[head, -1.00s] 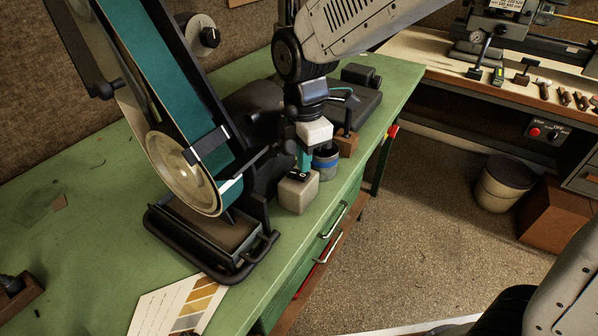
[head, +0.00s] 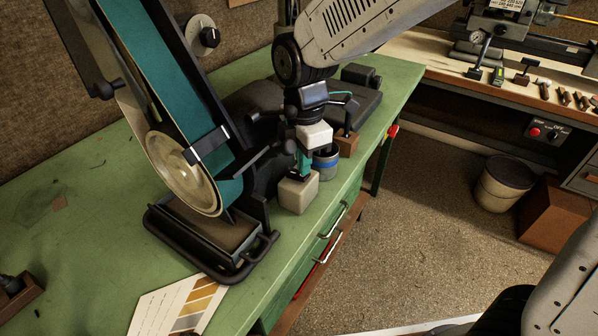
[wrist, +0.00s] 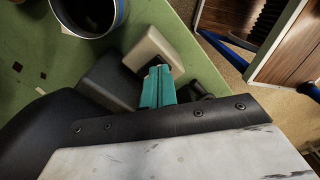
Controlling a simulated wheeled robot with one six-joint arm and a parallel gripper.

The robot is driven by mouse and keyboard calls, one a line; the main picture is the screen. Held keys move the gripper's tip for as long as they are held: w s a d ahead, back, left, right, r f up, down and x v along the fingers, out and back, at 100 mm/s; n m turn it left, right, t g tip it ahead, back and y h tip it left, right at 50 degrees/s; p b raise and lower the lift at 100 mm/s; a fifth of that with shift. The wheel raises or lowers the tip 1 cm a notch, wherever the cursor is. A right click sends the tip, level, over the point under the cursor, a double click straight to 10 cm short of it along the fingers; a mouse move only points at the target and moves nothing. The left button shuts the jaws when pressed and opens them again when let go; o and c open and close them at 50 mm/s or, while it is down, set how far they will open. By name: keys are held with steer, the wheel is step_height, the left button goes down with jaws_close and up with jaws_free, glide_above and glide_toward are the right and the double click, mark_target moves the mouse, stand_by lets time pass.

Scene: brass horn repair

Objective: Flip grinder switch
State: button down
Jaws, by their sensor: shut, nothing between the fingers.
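The belt grinder with its teal belt (head: 170,75) and pale wheel stands on the green bench. A cream switch box (head: 298,193) sits at its right, near the bench's front edge. It also shows in the wrist view (wrist: 152,44), with a dark patch on its face. My gripper (head: 301,177) has teal fingers, shut with nothing between them. The fingertips are at the top of the box and largely cover the dark switch plate there. In the wrist view, the fingertips (wrist: 158,72) overlap the dark patch. I cannot tell the switch's position or whether the fingertips touch it.
A cup with a blue band (head: 326,162) stands close behind the box, with a brown block (head: 347,143) beyond. Colour sample cards (head: 185,305) lie at the front.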

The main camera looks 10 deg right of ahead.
steer(key=shift+f, duration=0.65)
steer(key=shift+r, duration=3.55)
